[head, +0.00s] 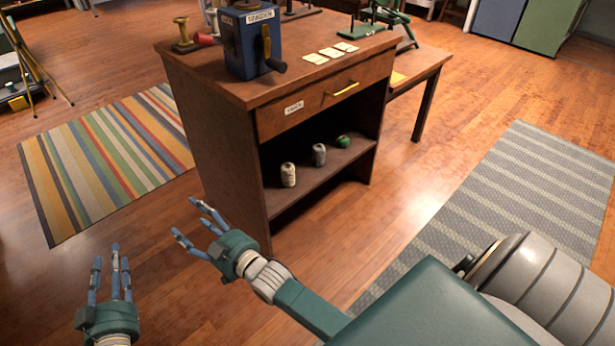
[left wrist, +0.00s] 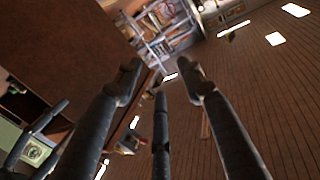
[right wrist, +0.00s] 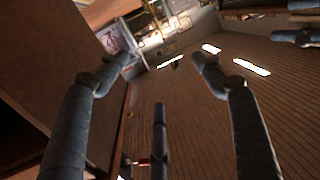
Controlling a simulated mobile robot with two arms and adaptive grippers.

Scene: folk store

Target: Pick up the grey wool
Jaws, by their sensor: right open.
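The grey wool (head: 319,155) is a small upright spool on the open shelf of the brown wooden cabinet (head: 225,160). It stands between a cream spool (head: 288,175) on its left and a green ball or spool (head: 343,141) on its right. My right gripper (head: 186,217) is open and empty, in front of and left of the cabinet's lower left corner, apart from the wool. My left gripper (head: 112,262) is open and empty, further left above the floor. Both wrist views show spread fingers with nothing between them; I cannot make out the wool there.
A blue box with a crank (head: 250,42), a red spool (head: 206,39) and paper cards (head: 330,53) are on the cabinet top. A closed drawer (head: 310,103) sits above the shelf. A striped rug (head: 110,160) lies left, a grey rug (head: 500,200) right. Floor before the cabinet is clear.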

